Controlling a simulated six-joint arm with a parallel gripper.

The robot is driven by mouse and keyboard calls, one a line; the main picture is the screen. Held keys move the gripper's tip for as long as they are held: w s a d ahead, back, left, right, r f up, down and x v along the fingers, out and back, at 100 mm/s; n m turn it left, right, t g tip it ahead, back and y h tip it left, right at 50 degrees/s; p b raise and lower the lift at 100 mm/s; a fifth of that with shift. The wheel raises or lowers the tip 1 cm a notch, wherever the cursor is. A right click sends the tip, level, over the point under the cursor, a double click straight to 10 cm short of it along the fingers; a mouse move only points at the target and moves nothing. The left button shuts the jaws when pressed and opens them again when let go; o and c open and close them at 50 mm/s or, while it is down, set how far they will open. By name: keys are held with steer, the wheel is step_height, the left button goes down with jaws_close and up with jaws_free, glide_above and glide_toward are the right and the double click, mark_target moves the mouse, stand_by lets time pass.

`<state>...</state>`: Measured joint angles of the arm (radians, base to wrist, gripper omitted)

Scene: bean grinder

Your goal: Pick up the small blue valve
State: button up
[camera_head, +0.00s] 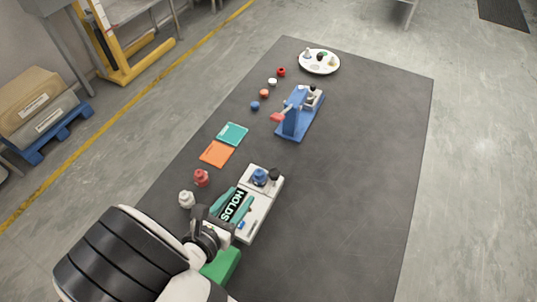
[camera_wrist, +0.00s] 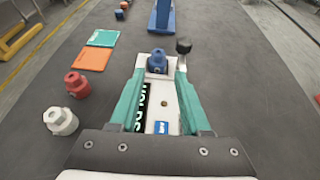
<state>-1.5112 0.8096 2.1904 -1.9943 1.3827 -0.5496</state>
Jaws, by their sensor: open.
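A blue valve-shaped piece (camera_head: 260,177) stands upright on the far end of a white base (camera_head: 262,208). In the wrist view the blue piece (camera_wrist: 157,60) shows just beyond and between my fingertips. A smaller blue piece (camera_head: 255,105) lies farther up the mat, at the near end of a row of small parts. My gripper (camera_head: 238,198) is over the white base. Its teal fingers are spread apart with nothing held between them, as the wrist view of my gripper (camera_wrist: 160,74) shows. I cannot tell the fingertips' height above the base.
A black knob (camera_wrist: 183,46) stands right of the blue piece. Red (camera_head: 201,177) and white (camera_head: 186,199) pieces stand left of the base. Orange (camera_head: 217,153) and teal (camera_head: 232,134) squares, a blue stand (camera_head: 292,123) and a white plate (camera_head: 330,70) lie beyond. The mat's right side is clear.

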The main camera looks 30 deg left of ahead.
mark_target(257, 176)
steer(key=x, duration=0.4)
steer(key=shift+w+f, duration=0.1)
steer(key=shift+w, duration=0.15)
steer(key=x, duration=0.5)
steer(key=shift+w+a+f, duration=0.1)
steer(key=shift+a+f, duration=0.05)
steer(key=shift+f, duration=0.2)
jaws_close()
